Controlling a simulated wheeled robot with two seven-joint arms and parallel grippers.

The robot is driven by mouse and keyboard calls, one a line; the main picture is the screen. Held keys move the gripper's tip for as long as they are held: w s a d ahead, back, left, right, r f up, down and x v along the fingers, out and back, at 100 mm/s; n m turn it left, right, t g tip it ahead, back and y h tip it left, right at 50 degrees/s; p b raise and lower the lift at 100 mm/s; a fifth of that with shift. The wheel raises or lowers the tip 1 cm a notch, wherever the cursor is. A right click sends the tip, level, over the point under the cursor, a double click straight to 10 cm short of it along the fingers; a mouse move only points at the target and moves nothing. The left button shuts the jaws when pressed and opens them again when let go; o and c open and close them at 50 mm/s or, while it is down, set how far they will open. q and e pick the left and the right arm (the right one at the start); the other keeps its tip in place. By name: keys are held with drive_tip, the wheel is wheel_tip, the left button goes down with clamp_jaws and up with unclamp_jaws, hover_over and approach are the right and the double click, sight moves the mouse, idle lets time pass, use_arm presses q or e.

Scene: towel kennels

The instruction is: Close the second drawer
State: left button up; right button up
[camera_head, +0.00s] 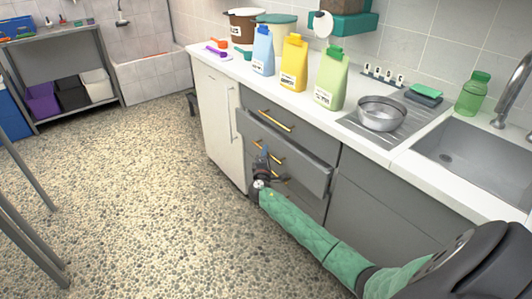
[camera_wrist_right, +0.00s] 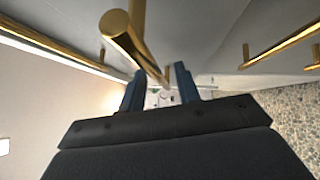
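The second drawer (camera_head: 312,178) is grey and stands pulled out from the counter's front, below the closed top drawer. Its brass handle (camera_head: 278,158) is partly behind my right gripper (camera_head: 262,160). My right arm, in a green quilted sleeve, reaches in from the lower right. In the right wrist view, the two blue fingers of my right gripper (camera_wrist_right: 158,88) are apart. A brass bar (camera_wrist_right: 120,32) shows end-on close above them; I cannot tell whether they touch it. My left gripper is out of view.
The top drawer's handle (camera_head: 276,120) is above the open drawer. The white countertop (camera_head: 225,68) holds several bottles, a metal bowl (camera_head: 382,112) and a sink (camera_head: 470,155). The pebbled floor (camera_head: 130,190) to the left is clear. Metal legs (camera_head: 30,240) stand at the left edge.

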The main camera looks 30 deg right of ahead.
sight(274, 150)
drive_tip(key=shift+w+d, duration=0.4)
drive_tip(key=shift+w, duration=0.05)
clamp_jaws()
drive_tip(key=shift+w+d+f+b, duration=0.15)
drive_tip(key=shift+d+b, duration=0.8)
drive_tip(key=shift+d, duration=1.05)
drive_tip(key=shift+d+r, duration=0.2)
drive_tip(key=shift+d, duration=0.05)
drive_tip(key=shift+r, duration=0.1)
drive_tip(key=shift+c, duration=0.3)
unclamp_jaws()
drive_tip(key=shift+d, duration=0.1)
drive_tip(key=shift+o, duration=0.3)
